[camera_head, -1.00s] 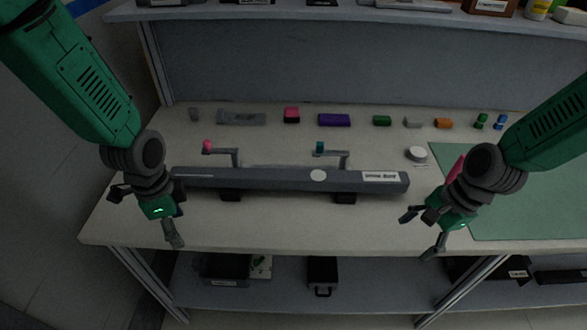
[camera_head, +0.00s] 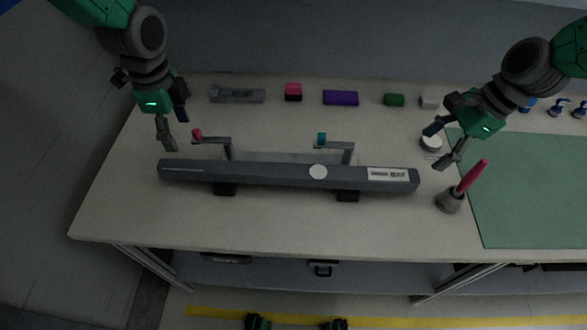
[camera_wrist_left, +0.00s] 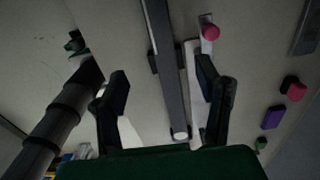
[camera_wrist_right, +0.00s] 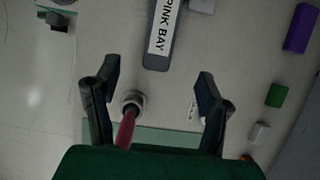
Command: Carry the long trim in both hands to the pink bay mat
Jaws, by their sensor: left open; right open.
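The long trim (camera_head: 270,176) is a dark grey bar lying across two black supports on the table, with a white disc and a label on it. In the right wrist view its label reads PINK BAY (camera_wrist_right: 163,25). My left gripper (camera_head: 172,123) is open and empty, above and behind the trim's left end. In the left wrist view the trim (camera_wrist_left: 168,70) runs between the open fingers. My right gripper (camera_head: 440,146) is open and empty, beyond the trim's right end and apart from it. No pink mat is visible; a green mat (camera_head: 530,190) lies at the right.
Clamp arms with a pink tip (camera_head: 197,134) and a teal tip (camera_head: 321,139) stand behind the trim. A pink-handled tool stands in a grey holder (camera_head: 449,202) near the right gripper. Small blocks, including a purple one (camera_head: 341,98), line the back. The front table strip is clear.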

